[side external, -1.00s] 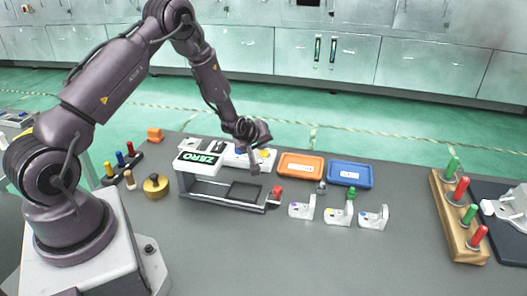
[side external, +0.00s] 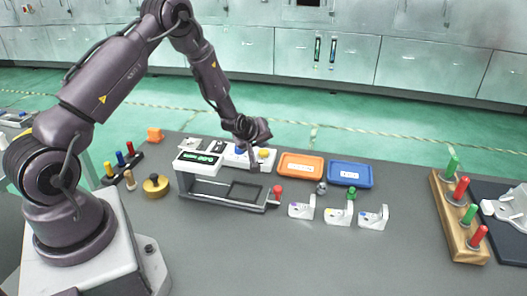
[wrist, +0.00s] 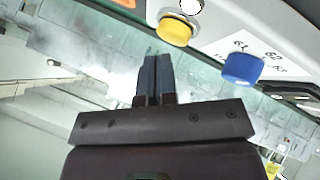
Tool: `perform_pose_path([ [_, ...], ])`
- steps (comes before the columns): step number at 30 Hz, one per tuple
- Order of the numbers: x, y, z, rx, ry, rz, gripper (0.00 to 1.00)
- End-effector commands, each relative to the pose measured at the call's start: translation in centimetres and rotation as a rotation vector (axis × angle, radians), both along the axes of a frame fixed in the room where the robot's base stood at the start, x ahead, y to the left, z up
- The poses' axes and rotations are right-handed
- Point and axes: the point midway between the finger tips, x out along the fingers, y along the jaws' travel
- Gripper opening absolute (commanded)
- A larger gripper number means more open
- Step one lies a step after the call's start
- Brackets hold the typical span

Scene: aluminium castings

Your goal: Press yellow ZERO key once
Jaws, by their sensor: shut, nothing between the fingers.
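The yellow key (wrist: 175,29) shows at the top of the wrist view, a round cap on a pale panel. In the side view the yellow key (side external: 264,153) sits on the white top panel of the gauge device (side external: 187,183), close to my fingers. My gripper (wrist: 155,58) is shut and empty, its tips pointing toward the panel beside the yellow key and apart from it in the wrist picture. In the side view my gripper (side external: 252,163) is over the panel; contact cannot be told. The display (side external: 200,159) shows small green characters, too small to read.
A blue knob (wrist: 242,68) is beside the yellow key. Orange (side external: 301,166) and blue (side external: 350,174) trays lie to the right, with white castings (side external: 338,216) in front. A red-tipped lever (side external: 277,192) is at the device's right end. A brass weight (side external: 155,186) stands left.

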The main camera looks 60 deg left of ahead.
Motion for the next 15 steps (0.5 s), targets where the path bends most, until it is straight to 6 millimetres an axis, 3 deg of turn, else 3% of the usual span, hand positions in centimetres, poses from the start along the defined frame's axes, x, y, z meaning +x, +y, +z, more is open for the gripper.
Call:
perform_pose_path([
  [15, 0.0, -0.01, 1.13, 0.0, -0.001, -0.001, 0.0],
])
